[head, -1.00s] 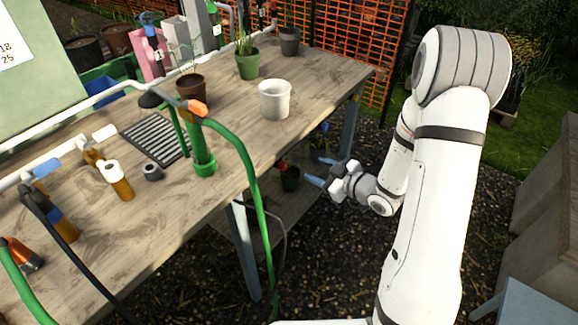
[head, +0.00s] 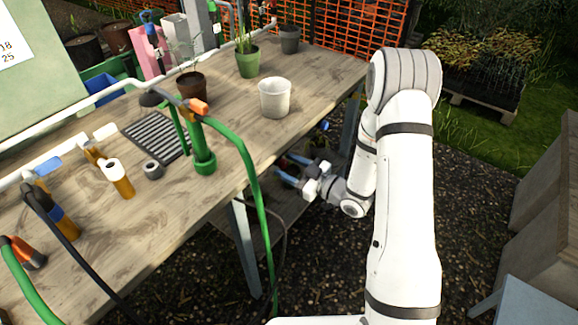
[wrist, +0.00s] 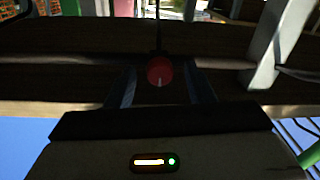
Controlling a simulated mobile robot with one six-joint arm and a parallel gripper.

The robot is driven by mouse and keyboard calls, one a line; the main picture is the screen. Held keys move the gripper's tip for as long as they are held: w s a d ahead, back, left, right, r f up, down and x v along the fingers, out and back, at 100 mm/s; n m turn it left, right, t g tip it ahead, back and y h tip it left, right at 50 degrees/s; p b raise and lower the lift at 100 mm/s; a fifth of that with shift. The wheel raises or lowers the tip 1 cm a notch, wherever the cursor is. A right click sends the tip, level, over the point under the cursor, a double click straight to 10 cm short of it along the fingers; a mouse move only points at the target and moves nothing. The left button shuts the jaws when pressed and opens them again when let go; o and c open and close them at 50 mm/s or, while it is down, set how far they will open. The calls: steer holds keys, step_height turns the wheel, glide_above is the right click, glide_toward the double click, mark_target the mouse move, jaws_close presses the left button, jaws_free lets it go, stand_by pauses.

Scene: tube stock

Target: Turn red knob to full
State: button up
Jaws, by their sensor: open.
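The red knob (wrist: 159,71) shows in the wrist view as a round red disc with a small pale mark near its lower side. It lies between the two blue-grey fingers of my gripper (wrist: 161,84), with a gap on each side. My gripper is open; whether the fingertips reach around the knob or stop short of it is hard to tell. In the head view my gripper (head: 285,168) is under the edge of the wooden bench (head: 235,150), and the fingers largely hide the knob there.
A green hose (head: 262,215) hangs over the bench edge left of my gripper. A grey bench leg (head: 243,245) stands to the left. A white pot (head: 275,97) stands on the bench top above.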

steer(key=c, duration=1)
